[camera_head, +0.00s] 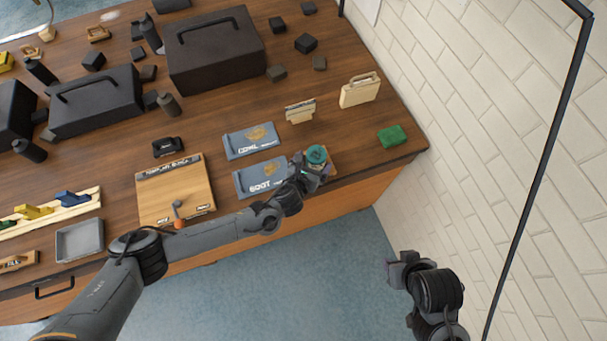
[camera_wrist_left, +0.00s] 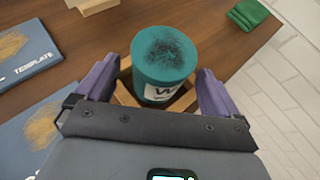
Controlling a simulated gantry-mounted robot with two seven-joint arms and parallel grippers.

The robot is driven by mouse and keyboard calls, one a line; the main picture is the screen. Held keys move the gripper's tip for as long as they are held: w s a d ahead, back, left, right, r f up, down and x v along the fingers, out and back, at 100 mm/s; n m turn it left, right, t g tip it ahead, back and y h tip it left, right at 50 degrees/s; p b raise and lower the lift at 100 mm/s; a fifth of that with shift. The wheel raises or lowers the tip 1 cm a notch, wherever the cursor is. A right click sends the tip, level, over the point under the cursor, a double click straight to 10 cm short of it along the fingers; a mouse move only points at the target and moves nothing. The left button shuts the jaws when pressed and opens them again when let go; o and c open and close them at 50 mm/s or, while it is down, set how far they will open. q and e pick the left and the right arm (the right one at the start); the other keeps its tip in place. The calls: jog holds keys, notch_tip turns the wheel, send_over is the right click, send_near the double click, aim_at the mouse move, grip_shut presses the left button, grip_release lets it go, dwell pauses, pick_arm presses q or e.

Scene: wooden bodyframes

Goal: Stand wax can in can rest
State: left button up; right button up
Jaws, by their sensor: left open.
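The wax can (camera_head: 316,154) is teal with a dark smudged top and a white label marked W. It also shows upright in the left wrist view (camera_wrist_left: 163,62). A light wooden can rest (camera_head: 331,163) lies under it, and its corners show around the can's base in the left wrist view (camera_wrist_left: 126,92). The can appears to stand in the rest; its underside is hidden. My left gripper (camera_wrist_left: 158,68) is open, one purple finger on each side of the can, with gaps visible. My right gripper (camera_head: 394,268) is off the bench at the lower right; its jaw state is unclear.
Two blue-grey template folders (camera_head: 250,140) lie left of the can. Black toolboxes (camera_head: 214,50) stand farther back. The bench's right edge meets a white brick wall (camera_head: 520,170).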

pick_arm(q)
jog(key=s+a+r+n+g, duration=0.1)
jog(key=s+r+n+g, duration=0.1)
jog(key=s+r+n, duration=0.55)
jog(key=s+r+n+g, duration=0.2)
jog(key=s+r+n, duration=0.1)
jog(key=s+n, duration=0.8)
jog(key=s+a+n+g+y, duration=0.2)
jog(key=s+a+n, duration=0.3)
jog(key=a+n, duration=0.4)
jog(key=s+a+n+g+y, duration=0.1)
jog(key=s+a+n+y, duration=0.1)
jog(key=s+a+n, duration=0.4)
jog(key=a+n, duration=0.4)
jog(key=a, duration=0.1)
jog(key=shift+s+g, duration=0.15)
jog(key=shift+g, duration=0.25)
jog(key=shift+r+n, duration=0.15)
jog(key=shift+n, duration=0.1)
